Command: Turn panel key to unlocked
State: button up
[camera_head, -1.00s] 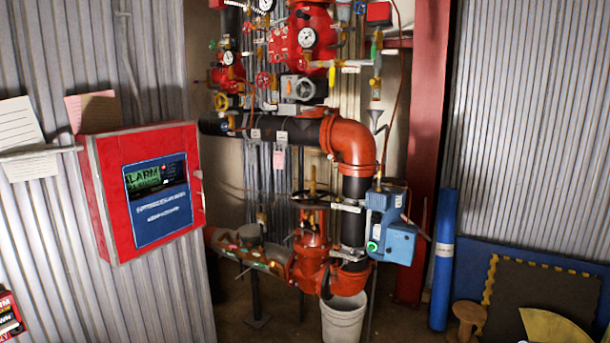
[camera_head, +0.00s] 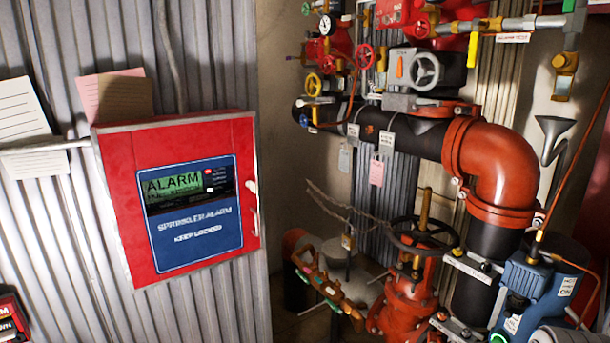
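The red alarm panel (camera_head: 205,142) hangs on the corrugated wall at left. Its blue front (camera_head: 195,250) reads "SPRINKLER ALARM" and "KEEP LOCKED", and its green screen (camera_head: 173,187) reads "ALARM". A small pale piece (camera_head: 252,187) sticks out at the panel's right edge, above a pale upright handle. It is too small to tell whether this is the key or which way it is turned. The panel door looks shut. My gripper is not in view.
Large red and black riser pipes (camera_head: 490,165) with valves and handwheels (camera_head: 422,235) fill the right side. A blue box (camera_head: 535,285) sits low at right. Papers (camera_head: 112,97) hang above the panel. Bare corrugated wall lies below the panel.

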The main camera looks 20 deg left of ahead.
aim_at(253, 185)
jog(key=u, duration=0.35)
jog(key=i, duration=1.1)
jog(key=u, duration=0.3)
jog(key=k, duration=0.8)
jog(key=u, duration=0.2)
jog(key=i, duration=0.8)
jog(key=z, duration=0.1)
